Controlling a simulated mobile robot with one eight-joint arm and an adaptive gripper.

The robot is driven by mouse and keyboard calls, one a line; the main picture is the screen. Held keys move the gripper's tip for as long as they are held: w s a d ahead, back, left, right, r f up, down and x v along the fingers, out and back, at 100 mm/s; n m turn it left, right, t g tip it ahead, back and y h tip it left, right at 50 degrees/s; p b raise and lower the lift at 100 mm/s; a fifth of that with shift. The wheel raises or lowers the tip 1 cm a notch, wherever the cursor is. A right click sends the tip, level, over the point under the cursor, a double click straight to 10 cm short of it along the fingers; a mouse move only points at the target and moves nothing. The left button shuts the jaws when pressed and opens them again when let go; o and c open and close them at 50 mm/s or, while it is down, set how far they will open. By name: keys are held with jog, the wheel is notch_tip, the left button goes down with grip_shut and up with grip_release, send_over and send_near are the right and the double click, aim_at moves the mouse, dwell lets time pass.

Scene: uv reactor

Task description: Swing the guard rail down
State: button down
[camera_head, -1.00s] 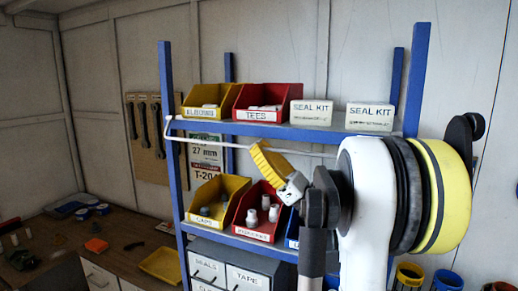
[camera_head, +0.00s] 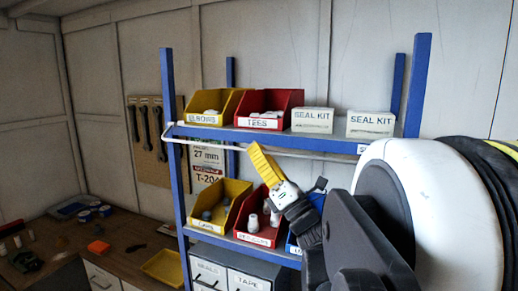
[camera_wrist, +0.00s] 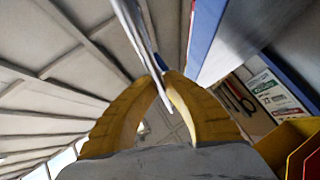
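The guard rail (camera_head: 205,145) is a thin white bar running across the front of the blue rack, just below the upper shelf. Its left end bends up at the left post; its right part is hidden behind my arm. My gripper (camera_head: 254,147) has yellow fingers and meets the rail near its middle, coming from the lower right. In the wrist view the fingertips (camera_wrist: 165,74) are close together, with the white rail (camera_wrist: 150,55) passing between them. The gripper looks shut on the rail, though the contact is small in the head view.
The upper shelf (camera_head: 340,146) holds yellow and red bins (camera_head: 268,108) and two seal kit boxes (camera_head: 371,124). Lower bins (camera_head: 218,208) stand close to my gripper, above grey drawers (camera_head: 228,276). A wooden workbench (camera_head: 125,245) is at the left.

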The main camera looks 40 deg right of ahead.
jog(key=r+m+g+h+p, duration=0.1)
jog(key=m+g+h+p, duration=0.1)
jog(key=m+p, duration=0.2)
jog(key=r+m+g+h+p, duration=0.2)
jog(key=m+h+p, duration=0.1)
jog(key=m+p, duration=0.1)
jog(key=a+r+m+g+h+p, duration=0.1)
jog(key=r+m+g+h+p, duration=0.1)
jog(key=m+p, duration=0.2)
jog(key=shift+s+r+m+g, duration=0.15)
jog(key=shift+m+g, duration=0.15)
jog(key=shift+m, duration=0.1)
jog(key=shift+d+p, duration=0.1)
jog(key=shift+p, duration=0.2)
